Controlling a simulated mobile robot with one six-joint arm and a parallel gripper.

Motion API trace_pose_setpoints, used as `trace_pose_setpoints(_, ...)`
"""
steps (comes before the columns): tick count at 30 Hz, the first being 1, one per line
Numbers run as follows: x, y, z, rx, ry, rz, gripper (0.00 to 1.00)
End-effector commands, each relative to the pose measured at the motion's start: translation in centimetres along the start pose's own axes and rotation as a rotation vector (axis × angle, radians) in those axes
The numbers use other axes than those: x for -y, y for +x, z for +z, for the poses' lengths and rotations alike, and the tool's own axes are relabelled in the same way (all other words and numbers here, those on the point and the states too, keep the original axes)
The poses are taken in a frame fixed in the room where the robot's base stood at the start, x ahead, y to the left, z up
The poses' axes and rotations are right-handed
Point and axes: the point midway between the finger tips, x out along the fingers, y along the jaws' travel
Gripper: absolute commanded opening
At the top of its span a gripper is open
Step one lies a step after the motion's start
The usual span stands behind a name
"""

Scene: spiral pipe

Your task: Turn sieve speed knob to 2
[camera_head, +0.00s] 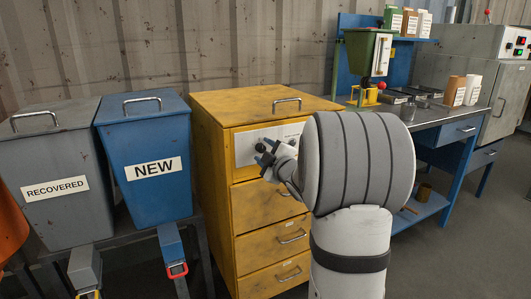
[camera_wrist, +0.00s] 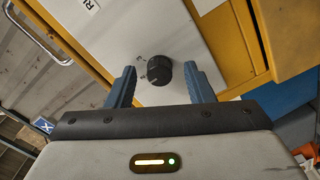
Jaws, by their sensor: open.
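The black round knob (camera_wrist: 158,73) sits on a pale panel (camera_wrist: 185,35) and shows between the fingers in the wrist view. Small marks lie around its left edge, too small to read. My gripper (camera_wrist: 160,69) is open, with one blue finger on each side of the knob and a visible gap on both sides. I cannot tell how deep the fingers reach around it. In the head view my gripper (camera_head: 266,158) is at the pale panel (camera_head: 244,150) on the front of the yellow cabinet (camera_head: 221,115). My arm covers the panel's right part there.
A blue bin labelled NEW (camera_head: 145,140) and a grey bin labelled RECOVERED (camera_head: 50,160) stand left of the cabinet. Drawers with metal handles (camera_head: 292,237) lie below the panel. A workbench (camera_head: 455,123) with containers stands to the right.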

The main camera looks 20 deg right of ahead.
Motion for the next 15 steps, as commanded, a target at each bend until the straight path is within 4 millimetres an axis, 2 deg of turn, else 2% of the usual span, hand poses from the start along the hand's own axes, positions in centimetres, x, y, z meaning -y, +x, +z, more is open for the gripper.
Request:
trace_pose_setpoints(4, -0.2, -1.4, 0.0, 0.002, 0.0, 0.001, 0.48)
trace_pose_setpoints(12, -0.2, -6.0, 0.0, 0.003, 0.0, 0.001, 0.48)
trace_pose_setpoints(15, -0.1, -7.1, 0.0, 0.001, -0.001, 0.0, 0.48)
